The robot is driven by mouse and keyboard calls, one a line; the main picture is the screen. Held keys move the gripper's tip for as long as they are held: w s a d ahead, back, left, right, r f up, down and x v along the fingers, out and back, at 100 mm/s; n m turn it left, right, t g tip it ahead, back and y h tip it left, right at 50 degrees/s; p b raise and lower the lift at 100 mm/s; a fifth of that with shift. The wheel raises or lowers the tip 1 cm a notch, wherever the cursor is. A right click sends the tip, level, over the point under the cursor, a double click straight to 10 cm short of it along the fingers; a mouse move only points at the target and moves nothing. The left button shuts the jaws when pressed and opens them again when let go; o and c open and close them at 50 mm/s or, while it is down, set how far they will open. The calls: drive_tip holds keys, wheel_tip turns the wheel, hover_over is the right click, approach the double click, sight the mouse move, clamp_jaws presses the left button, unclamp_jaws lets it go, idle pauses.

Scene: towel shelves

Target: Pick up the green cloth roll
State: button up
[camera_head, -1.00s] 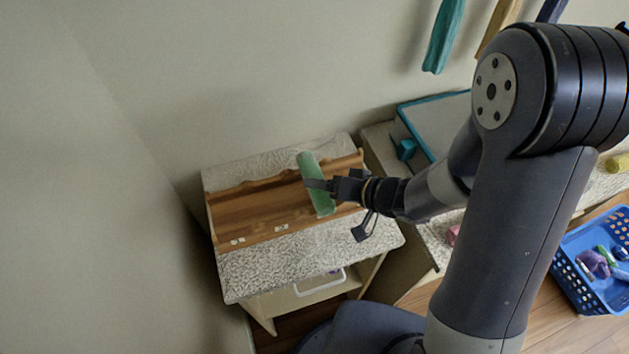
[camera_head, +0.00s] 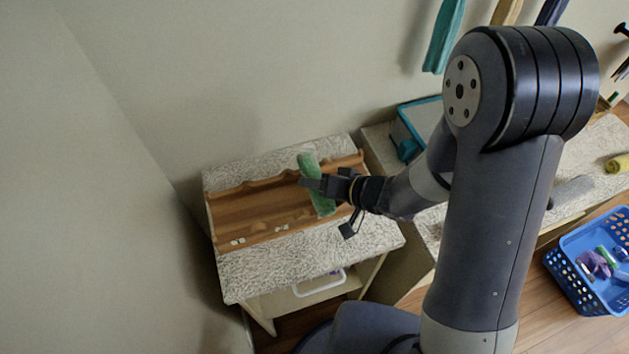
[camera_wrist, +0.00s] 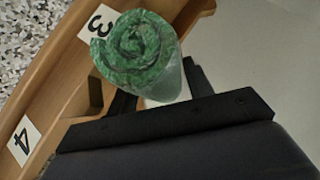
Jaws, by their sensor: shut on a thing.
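The green cloth roll (camera_head: 318,190) is at the wooden rack (camera_head: 250,207) on the speckled top of the small stand. My gripper (camera_head: 312,183) is shut on the roll near its middle. In the wrist view the roll's coiled end (camera_wrist: 133,48) faces the camera, beside the rack's edge with number labels 3 and 4, and my gripper (camera_wrist: 165,95) shows around it. Part of the roll is hidden behind the fingers. I cannot tell whether the roll touches the rack.
A teal-edged bin (camera_head: 418,122) stands on the counter just right of the rack. A yellow roll (camera_head: 617,163) and a grey roll (camera_head: 572,190) lie further right. A blue basket (camera_head: 590,262) with several items is at the lower right. A wall rises behind and left.

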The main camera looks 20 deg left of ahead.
drive_tip(key=shift+c, duration=0.6)
drive_tip(key=shift+r, duration=0.1)
wheel_tip(320, 180, up, 10)
drive_tip(key=p, duration=0.3)
